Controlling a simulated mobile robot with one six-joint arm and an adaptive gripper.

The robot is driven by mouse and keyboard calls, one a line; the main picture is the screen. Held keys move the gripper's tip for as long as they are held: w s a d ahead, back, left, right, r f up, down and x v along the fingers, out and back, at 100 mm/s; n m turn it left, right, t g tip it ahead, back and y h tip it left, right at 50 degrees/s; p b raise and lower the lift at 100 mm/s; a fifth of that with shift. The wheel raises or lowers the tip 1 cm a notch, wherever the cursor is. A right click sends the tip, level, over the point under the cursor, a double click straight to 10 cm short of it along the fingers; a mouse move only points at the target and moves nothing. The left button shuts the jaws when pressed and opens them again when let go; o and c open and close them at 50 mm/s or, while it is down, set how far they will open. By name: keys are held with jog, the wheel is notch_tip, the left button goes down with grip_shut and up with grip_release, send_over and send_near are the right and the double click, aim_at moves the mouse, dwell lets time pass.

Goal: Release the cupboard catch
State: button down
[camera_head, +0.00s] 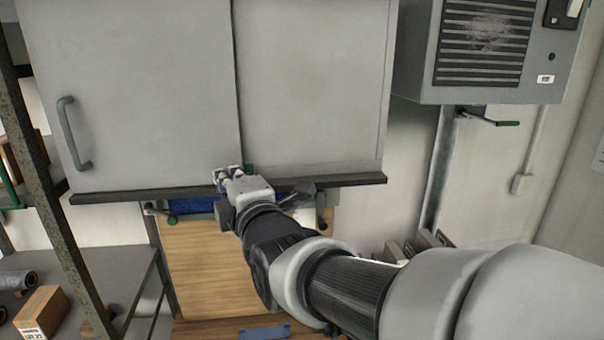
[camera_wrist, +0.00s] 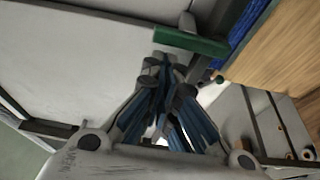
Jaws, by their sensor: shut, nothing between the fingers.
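The grey cupboard (camera_head: 130,90) hangs on the wall with two flat door panels meeting at a vertical seam. A small green catch (camera_head: 250,169) sits at the bottom of that seam, just above the dark lower rail. In the wrist view the green catch (camera_wrist: 192,41) is a short bar beyond my fingertips. My gripper (camera_head: 227,174) is shut and empty at the catch, slightly to its left. In the wrist view my gripper (camera_wrist: 164,68) has its tips close to the bar's left end. I cannot tell whether they touch. My gripper partly hides the catch in the head view.
A D-shaped handle (camera_head: 74,133) stands out from the left door. The dark rail (camera_head: 340,183) runs under the doors. A grey vented box (camera_head: 480,50) hangs at the right. A rusty shelf post (camera_head: 45,180) stands at the left. A wooden panel (camera_head: 205,265) is below.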

jog(key=shift+w+d+f, duration=0.1)
jog(key=shift+w+d, duration=0.1)
jog(key=shift+d, duration=0.05)
jog(key=shift+s+d, duration=0.1)
jog(key=shift+b, duration=0.6)
jog(key=shift+d+m+b, duration=0.2)
jog(key=shift+m+b, duration=0.25)
jog(key=shift+m, duration=0.05)
jog(key=shift+m+t+b, duration=0.3)
jog(key=shift+b, duration=0.5)
